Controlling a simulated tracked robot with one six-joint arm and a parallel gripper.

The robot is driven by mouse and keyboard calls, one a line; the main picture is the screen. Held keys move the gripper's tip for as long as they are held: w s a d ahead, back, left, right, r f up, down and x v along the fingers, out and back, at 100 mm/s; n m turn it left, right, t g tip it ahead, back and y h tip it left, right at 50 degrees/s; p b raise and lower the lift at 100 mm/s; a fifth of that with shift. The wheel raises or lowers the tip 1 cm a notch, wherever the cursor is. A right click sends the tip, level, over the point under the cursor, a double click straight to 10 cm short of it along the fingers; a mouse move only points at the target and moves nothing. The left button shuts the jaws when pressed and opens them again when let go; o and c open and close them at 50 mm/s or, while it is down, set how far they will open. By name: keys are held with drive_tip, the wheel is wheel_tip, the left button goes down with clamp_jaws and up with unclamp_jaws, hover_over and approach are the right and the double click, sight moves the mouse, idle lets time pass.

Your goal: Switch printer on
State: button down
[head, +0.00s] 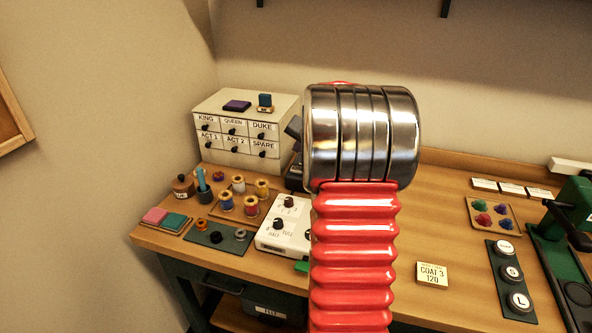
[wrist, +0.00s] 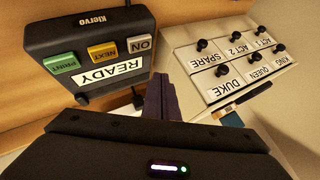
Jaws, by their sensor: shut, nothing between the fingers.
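The printer (wrist: 95,30) is a dark box marked Klervo, upside down at the upper left of the wrist view. Its face has a green PRINT button (wrist: 61,62), an orange NEXT button (wrist: 103,50) and a grey-green ON button (wrist: 142,43). A white strip (wrist: 108,76) on it reads READY. My gripper (wrist: 160,82) is shut and empty, its dark fingers pointing up just right of the printer's face in the wrist view. I cannot tell whether they touch it. In the head view my arm hides most of the printer.
A white drawer cabinet (head: 246,156) with labelled drawers stands beside the printer. Thread spools (head: 238,184), a white dial box (head: 285,229) and a COAT 3 card (head: 432,275) lie on the table (head: 440,190). A green press (head: 573,205) stands at the right.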

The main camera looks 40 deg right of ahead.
drive_tip(key=shift+r, duration=0.85)
